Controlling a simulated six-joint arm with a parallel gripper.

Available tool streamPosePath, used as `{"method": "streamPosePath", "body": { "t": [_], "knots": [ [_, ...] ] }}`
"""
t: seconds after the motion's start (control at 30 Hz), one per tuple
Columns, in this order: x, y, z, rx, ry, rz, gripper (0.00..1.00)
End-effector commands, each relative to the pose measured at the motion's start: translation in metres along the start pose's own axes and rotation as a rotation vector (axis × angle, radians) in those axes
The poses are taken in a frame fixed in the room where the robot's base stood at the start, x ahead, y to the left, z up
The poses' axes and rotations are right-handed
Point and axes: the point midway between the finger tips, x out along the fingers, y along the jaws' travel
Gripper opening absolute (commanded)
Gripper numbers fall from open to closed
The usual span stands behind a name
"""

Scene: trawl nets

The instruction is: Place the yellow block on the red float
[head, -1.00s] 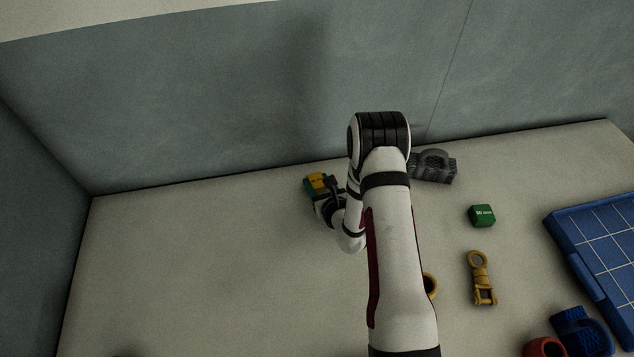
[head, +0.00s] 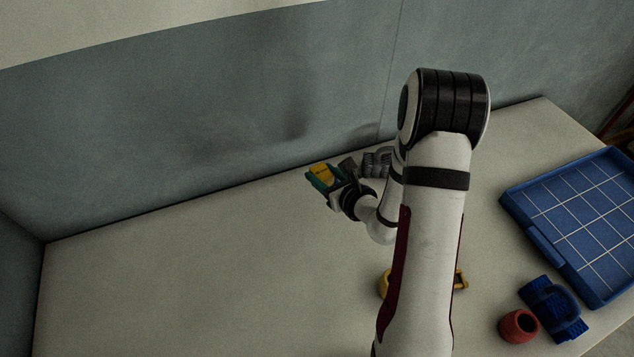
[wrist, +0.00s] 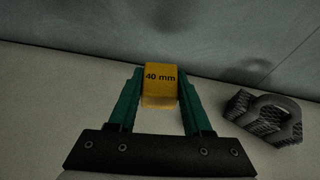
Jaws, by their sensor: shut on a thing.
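The yellow block (wrist: 160,85), marked "40 mm", is between the green fingers of my gripper (wrist: 160,93) in the wrist view. My gripper is shut on it. In the head view the yellow block (head: 322,173) and my gripper (head: 325,178) are at the centre left, near the back wall; how high they are above the table is hard to tell. The red float (head: 519,326) is a round red piece with a dark hole in its top. It lies at the lower right of the head view, well apart from my gripper.
A blue gridded tray (head: 527,216) is at the right. A blue ribbed piece (head: 553,309) lies beside the red float. A grey ribbed piece (wrist: 266,118) lies near the wall. My arm partly hides a yellow piece (head: 384,284). The table's left side is clear.

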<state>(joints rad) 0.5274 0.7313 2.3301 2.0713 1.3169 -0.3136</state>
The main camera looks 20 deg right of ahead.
Motion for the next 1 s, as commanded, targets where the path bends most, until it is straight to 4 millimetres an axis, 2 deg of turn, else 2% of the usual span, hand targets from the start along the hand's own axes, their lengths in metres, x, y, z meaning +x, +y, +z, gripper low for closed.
{"method": "streamPosePath", "body": {
  "t": [0.17,0.23,0.37,0.47,0.57,0.67,0.7,0.77,0.8,0.87,0.9,1.0],
  "knots": [
    [-0.007,-0.008,0.001,0.003,0.001,-0.007,0.0],
    [-0.014,-0.021,0.001,0.009,-0.001,-0.025,0.0],
    [-0.042,-0.062,-0.002,0.034,0.0,-0.088,0.0],
    [-0.076,-0.101,-0.007,0.06,-0.001,-0.15,0.0],
    [-0.121,-0.139,-0.016,0.09,0.0,-0.223,0.0],
    [-0.179,-0.174,-0.03,0.124,0.0,-0.308,0.0],
    [-0.206,-0.185,-0.037,0.14,0.001,-0.345,0.0],
    [-0.248,-0.198,-0.049,0.164,0.002,-0.402,0.0],
    [-0.278,-0.203,-0.057,0.181,0.001,-0.441,0.0],
    [-0.321,-0.206,-0.071,0.205,0.002,-0.498,0.0],
    [-0.35,-0.205,-0.08,0.222,0.001,-0.538,0.0],
    [-0.418,-0.191,-0.102,0.264,0.001,-0.635,0.0]
  ]
}}
